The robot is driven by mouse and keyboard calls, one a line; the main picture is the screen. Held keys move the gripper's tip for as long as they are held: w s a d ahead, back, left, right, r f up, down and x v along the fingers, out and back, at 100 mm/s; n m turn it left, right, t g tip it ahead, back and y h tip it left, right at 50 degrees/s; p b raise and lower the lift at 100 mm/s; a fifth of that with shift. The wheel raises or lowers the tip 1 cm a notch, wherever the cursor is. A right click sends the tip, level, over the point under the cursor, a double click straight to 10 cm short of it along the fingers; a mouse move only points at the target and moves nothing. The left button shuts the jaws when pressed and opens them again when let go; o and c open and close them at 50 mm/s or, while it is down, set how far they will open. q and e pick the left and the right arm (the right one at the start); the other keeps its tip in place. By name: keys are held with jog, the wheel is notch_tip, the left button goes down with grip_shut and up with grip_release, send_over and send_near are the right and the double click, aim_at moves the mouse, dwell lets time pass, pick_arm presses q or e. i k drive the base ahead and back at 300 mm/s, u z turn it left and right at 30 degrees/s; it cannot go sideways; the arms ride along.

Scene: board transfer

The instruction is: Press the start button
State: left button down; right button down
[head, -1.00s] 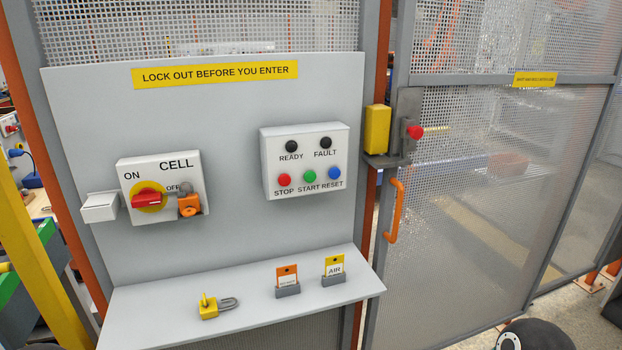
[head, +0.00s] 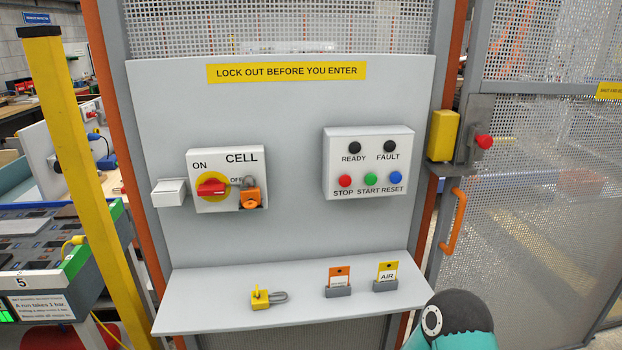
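The green start button (head: 371,179) is on a pale control box (head: 367,136) on the right of the grey panel. It sits between the red stop button (head: 345,181) and the blue reset button (head: 396,178). The ready lamp (head: 351,148) and the fault lamp (head: 390,147) above them are dark. Neither of my grippers is in the head view. Part of my arm, dark and teal, shows at the bottom right, below the shelf's right end.
A cell switch box (head: 228,180) has a red handle and an orange padlock (head: 250,197). The shelf (head: 210,308) holds a yellow padlock (head: 261,299), an orange tag (head: 339,276) and a yellow tag (head: 388,271). A yellow post (head: 85,180) stands left; a mesh gate is right.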

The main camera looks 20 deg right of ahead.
aim_at(371, 179)
jog(key=z, duration=0.35)
jog(key=i, duration=0.15)
jog(key=u, duration=1.05)
jog(key=k, duration=0.35)
jog(key=z, duration=0.5)
jog(key=i, duration=0.6)
jog(key=z, duration=0.1)
